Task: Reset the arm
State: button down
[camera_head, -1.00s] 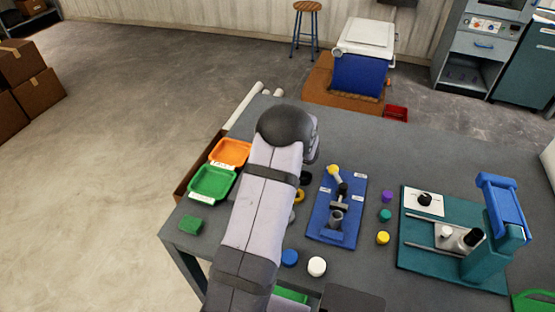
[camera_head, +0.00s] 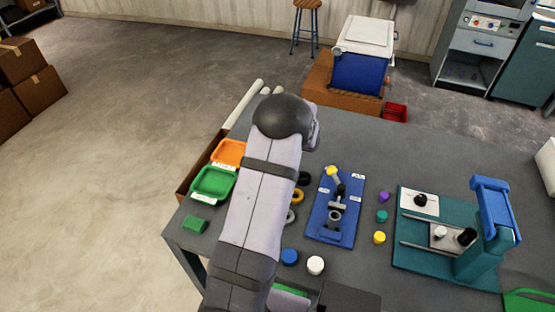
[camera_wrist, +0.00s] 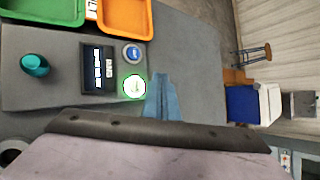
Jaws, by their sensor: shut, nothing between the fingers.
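My gripper (camera_wrist: 162,97) shows in the wrist view as blue-grey fingers closed together with nothing between them. It is above the grey table, beside a round button with a green-lit rim (camera_wrist: 133,87). I cannot tell its height. In the head view my arm crosses the table's left part and hides my gripper.
An orange tray (camera_head: 229,152) and a green tray (camera_head: 213,183) stand at the table's left. A blue board with a fixture (camera_head: 318,225) lies mid-table, with several coloured caps beside it. A teal fixture (camera_head: 481,262) stands at the right. The wrist view shows a small display (camera_wrist: 97,68).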

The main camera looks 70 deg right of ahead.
jog(key=w+a+r+n+t+y, duration=0.1)
jog(key=w+a+r+n+y, duration=0.15)
jog(key=w+a+n, duration=0.6)
jog(key=w+a+r+n+y, duration=0.1)
jog(key=w+a+n+y, duration=0.2)
jog(key=w+a, duration=0.95)
jog(key=w+a+n+g+y, duration=0.15)
jog(key=a+n, duration=0.45)
jog(key=a, duration=0.6)
jog(key=s+a+r+n+g+y, duration=0.1)
jog(key=s+a+n+g+y, duration=0.15)
jog(key=a+n, duration=0.95)
jog(key=s+a+n+g+h, duration=0.2)
jog(key=s+a+n+g, duration=0.1)
jog(key=s+a+n, duration=0.4)
jog(key=s+a, duration=0.3)
jog(key=a, duration=0.3)
jog(key=shift+s+r+h, duration=0.3)
jog(key=shift+h, duration=0.05)
jog(key=shift+a, duration=0.1)
